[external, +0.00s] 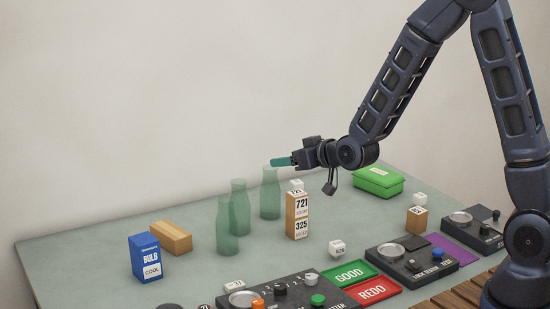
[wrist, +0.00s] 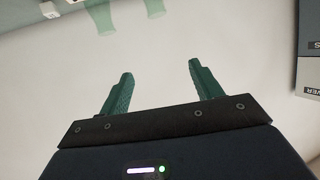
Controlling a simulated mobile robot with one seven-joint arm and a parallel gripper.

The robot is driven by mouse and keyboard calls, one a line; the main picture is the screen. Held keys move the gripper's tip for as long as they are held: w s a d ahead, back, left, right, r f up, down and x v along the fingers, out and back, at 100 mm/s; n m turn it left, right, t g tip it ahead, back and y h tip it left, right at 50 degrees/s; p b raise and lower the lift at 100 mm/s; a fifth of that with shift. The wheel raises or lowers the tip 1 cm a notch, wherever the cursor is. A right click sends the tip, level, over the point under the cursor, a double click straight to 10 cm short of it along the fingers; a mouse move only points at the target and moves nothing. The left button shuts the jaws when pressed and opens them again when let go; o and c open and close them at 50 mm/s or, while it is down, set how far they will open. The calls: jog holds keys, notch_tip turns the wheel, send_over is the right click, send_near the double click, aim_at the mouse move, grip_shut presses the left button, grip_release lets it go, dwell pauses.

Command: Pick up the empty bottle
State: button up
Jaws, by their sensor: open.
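Three translucent green bottles stand upright on the table: a front one (external: 227,232), a middle one (external: 240,207) and a rear one (external: 270,195). They look alike, and I cannot tell which is empty. My gripper (external: 272,162) points left with teal fingers, at about the height of the rear bottle's mouth in the external view. In the wrist view my gripper (wrist: 160,72) is open, with nothing between its fingers. Parts of two bottles show at the top edge there, one pale green bottle (wrist: 100,18) and one more (wrist: 155,8).
A stack of number boxes (external: 297,214) stands just right of the bottles. A blue bulb box (external: 146,258) and a wooden block (external: 170,238) are at left. A green case (external: 378,181), control panels (external: 412,258) and GOOD and REDO mats (external: 372,290) lie at right and front.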

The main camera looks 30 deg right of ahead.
jog(key=a+f+t, duration=0.1)
jog(key=a+f, duration=0.4)
jog(key=n+t+y, duration=0.1)
jog(key=t+y, duration=0.1)
send_near(232, 208)
jog(key=w, duration=0.2)
jog(key=shift+a+x, duration=0.1)
jog(key=shift+x, duration=2.5)
jog(key=shift+a+x, duration=0.15)
jog(key=shift+x, duration=2.4)
jog(key=shift+s, duration=0.1)
grip_shut()
